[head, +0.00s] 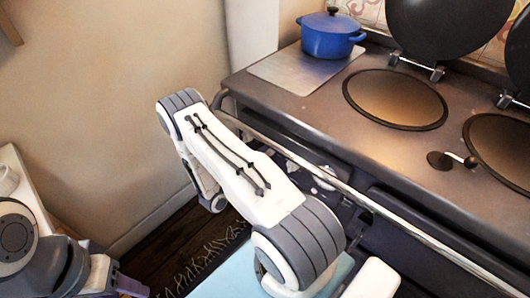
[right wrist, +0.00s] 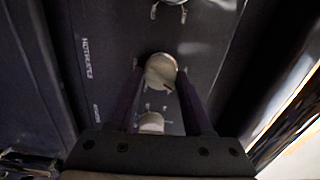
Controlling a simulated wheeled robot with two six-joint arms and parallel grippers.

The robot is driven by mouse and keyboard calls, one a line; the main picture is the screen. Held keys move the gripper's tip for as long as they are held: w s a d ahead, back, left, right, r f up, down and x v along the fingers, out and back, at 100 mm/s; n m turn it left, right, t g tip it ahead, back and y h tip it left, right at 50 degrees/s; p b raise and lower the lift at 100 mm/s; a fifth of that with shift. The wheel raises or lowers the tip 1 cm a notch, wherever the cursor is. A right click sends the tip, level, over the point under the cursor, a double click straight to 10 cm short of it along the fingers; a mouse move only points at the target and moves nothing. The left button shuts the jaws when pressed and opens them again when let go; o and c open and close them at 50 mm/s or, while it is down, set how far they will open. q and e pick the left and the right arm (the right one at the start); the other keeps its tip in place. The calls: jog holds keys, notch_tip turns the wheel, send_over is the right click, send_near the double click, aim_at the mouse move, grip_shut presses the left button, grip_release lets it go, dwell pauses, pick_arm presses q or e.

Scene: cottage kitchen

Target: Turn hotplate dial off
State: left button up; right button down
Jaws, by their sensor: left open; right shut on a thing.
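In the right wrist view, a round pale dial (right wrist: 161,71) sits on a dark panel with white lettering that looks like "HOTPLATE" beside it. My right gripper (right wrist: 160,76) has its two dark fingers on either side of this dial and is shut on it. In the head view, my right arm hides that gripper, and the gripped dial cannot be made out. My left gripper (head: 131,286) is at the lower left of the head view, far from the stove front, partly cut off. It is open, and nothing shows in it.
A long rail (head: 350,195) runs along the stove front. The stove top (head: 300,105) has a blue pot (head: 331,38), two round hotplates and raised lids.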

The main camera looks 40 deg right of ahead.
jog(key=n, duration=0.5)
jog(key=shift+p, duration=0.35)
jog(key=shift+n, duration=0.4)
jog(key=shift+c, duration=1.6)
grip_release()
jog(key=a, duration=1)
jog(key=shift+s+a+b, duration=0.3)
jog(key=shift+s+b, duration=0.05)
jog(key=shift+b, duration=0.1)
jog(key=shift+r, duration=0.1)
